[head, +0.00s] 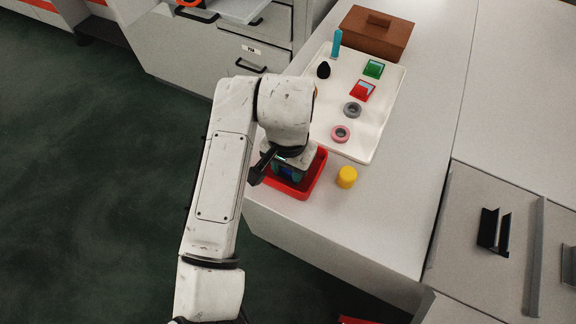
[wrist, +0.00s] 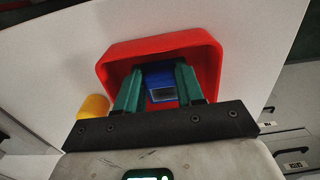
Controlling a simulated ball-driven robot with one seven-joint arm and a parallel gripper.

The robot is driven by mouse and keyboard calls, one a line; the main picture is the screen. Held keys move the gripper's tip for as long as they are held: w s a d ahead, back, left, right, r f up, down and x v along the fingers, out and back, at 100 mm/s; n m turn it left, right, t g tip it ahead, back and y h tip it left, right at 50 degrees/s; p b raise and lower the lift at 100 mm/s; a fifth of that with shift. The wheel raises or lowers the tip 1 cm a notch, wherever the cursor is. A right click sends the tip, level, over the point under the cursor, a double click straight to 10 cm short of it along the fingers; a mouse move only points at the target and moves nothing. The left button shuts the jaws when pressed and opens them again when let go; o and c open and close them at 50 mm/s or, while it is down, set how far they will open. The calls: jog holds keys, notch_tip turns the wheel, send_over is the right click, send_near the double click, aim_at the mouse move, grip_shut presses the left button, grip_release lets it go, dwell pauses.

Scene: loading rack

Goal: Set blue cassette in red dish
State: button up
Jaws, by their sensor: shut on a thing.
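The red dish (head: 317,172) stands at the near end of the counter in the head view, partly hidden by my arm. It also shows in the wrist view (wrist: 150,45). My gripper (wrist: 160,83) has green fingers and is shut on the blue cassette (wrist: 161,80), which shows between the fingertips in the wrist view. The cassette appears within the dish's outline. I cannot tell whether it touches the dish floor. In the head view my gripper (head: 287,173) is over the dish, and the cassette is mostly hidden.
A yellow cylinder (head: 347,177) stands just right of the dish. A white tray (head: 377,128) behind holds a red cassette (head: 362,91), a green cassette (head: 373,69), rings and other small things. A brown box (head: 375,38) stands at the back. The counter right of the tray is clear.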

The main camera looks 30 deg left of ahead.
aim_at(288, 171)
jog(key=o, duration=1)
jog(key=shift+f, duration=0.1)
notch_tip(288, 171, up, 12)
jog(key=shift+r, duration=0.15)
